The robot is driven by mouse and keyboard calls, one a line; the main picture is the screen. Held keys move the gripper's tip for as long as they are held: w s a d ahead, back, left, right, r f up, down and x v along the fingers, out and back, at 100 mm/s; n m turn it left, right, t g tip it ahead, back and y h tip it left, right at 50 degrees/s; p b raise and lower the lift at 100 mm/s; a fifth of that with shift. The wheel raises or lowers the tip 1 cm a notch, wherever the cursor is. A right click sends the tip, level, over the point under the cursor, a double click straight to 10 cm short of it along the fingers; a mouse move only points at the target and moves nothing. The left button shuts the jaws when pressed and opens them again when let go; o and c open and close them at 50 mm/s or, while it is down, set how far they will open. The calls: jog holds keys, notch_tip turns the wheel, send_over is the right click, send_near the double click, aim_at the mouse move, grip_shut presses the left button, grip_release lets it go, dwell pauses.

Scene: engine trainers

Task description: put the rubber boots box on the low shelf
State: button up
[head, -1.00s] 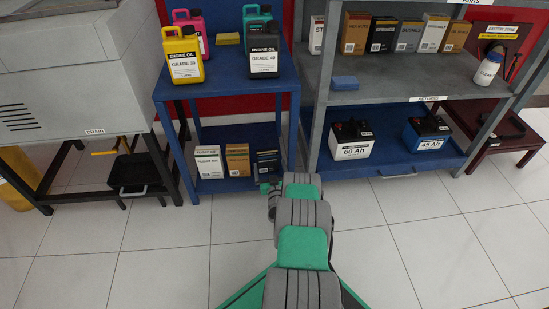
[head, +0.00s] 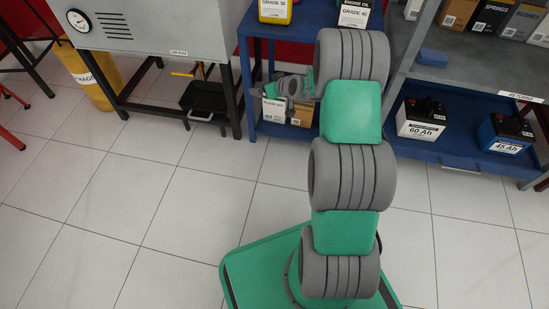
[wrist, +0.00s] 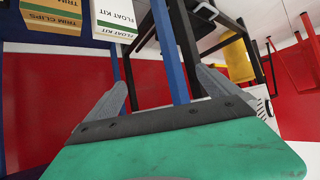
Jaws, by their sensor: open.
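No box in view has a readable rubber boots label. Boxes stand on the grey parts shelf (head: 448,65) at upper right in the head view, some cut off by the frame. The blue table (head: 246,60) has a low shelf holding a white float kit box (head: 273,108) and a tan box (head: 302,113), partly hidden by my arm. In the wrist view, the float kit box (wrist: 115,18) and trim clips box (wrist: 52,14) appear upside down at upper left. My gripper (wrist: 161,77) is open and empty; a blue table leg (wrist: 168,50) shows beyond its fingers.
A 60 Ah battery (head: 422,118) and a 45 Ah battery (head: 504,132) stand on the blue lower tray at right.

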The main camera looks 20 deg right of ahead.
jog(key=s+a+r+g, duration=0.3)
jog(key=s+a+r, duration=0.4)
jog(key=s+a, duration=0.15)
jog(key=s+a+r+g, duration=0.1)
jog(key=s+g, duration=0.1)
jog(key=s, duration=0.7)
jog(key=s+a+r+m+g+h, duration=0.1)
jog(key=s+r, duration=0.1)
jog(key=s, duration=0.8)
jog(key=s+a+r+g, duration=0.1)
jog(key=s+a+g, duration=0.1)
jog(key=s, duration=0.7)
jog(key=shift+s+r+m+g+h, duration=0.3)
jog(key=shift+s+m, duration=0.1)
